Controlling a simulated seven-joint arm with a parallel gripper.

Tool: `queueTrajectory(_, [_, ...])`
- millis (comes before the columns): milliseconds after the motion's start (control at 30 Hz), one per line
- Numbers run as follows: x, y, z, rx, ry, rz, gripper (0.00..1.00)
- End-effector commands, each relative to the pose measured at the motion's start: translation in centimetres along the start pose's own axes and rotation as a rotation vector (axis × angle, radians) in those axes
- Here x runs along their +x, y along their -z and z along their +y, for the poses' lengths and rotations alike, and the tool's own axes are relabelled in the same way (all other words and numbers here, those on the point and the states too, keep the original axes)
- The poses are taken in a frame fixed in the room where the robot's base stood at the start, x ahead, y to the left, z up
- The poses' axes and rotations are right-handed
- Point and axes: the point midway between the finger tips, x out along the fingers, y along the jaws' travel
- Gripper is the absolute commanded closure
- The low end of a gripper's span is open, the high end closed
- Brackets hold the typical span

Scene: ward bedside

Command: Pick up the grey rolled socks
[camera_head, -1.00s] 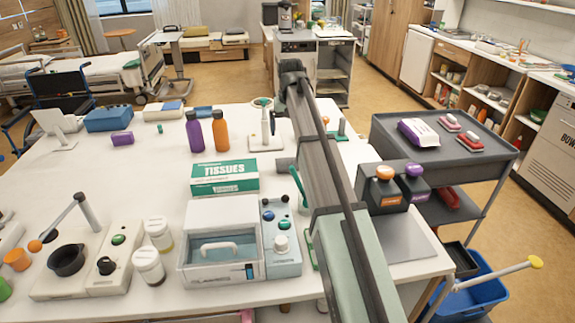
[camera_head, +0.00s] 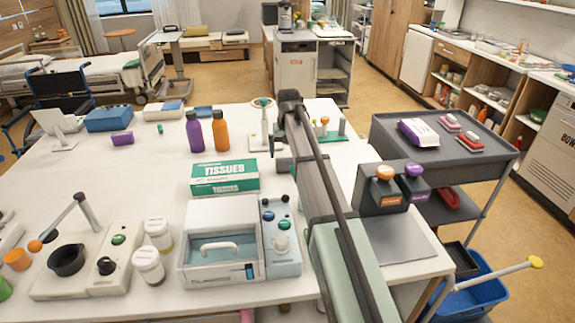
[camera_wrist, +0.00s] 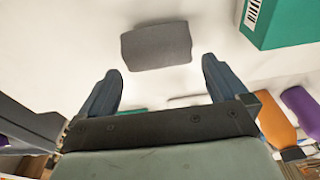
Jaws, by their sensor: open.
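The grey rolled socks (camera_wrist: 156,46) lie on the white table top in the wrist view, a soft dark grey block ahead of the fingertips and roughly between their lines. My gripper (camera_wrist: 160,82) is open and empty, with one dark finger on each side and a clear gap to the socks. In the head view my arm covers the middle of the table, and I cannot make out the socks or the fingers there.
A green and white tissue box (camera_head: 224,178) stands left of my arm; a green box corner (camera_wrist: 285,22) shows in the wrist view. A purple bottle (camera_head: 194,132) and an orange bottle (camera_head: 220,131) stand behind it. A drawer box (camera_head: 222,245) sits in front. A grey cart (camera_head: 385,128) stands right.

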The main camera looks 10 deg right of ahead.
Motion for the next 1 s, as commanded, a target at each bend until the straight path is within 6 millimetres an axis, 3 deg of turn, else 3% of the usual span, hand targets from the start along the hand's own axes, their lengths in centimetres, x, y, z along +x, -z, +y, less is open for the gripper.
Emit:
queueTrajectory(300, [4.0, -0.5, 0.2, 0.0, 0.0, -0.001, 0.0])
queueTrajectory(567, [4.3, -0.4, 0.2, 0.0, 0.0, 0.0, 0.0])
queueTrajectory(933, [4.2, -0.4, 0.2, 0.0, 0.0, 0.0, 0.34])
queueTrajectory(1000, [4.2, -0.4, 0.2, 0.0, 0.0, 0.0, 0.35])
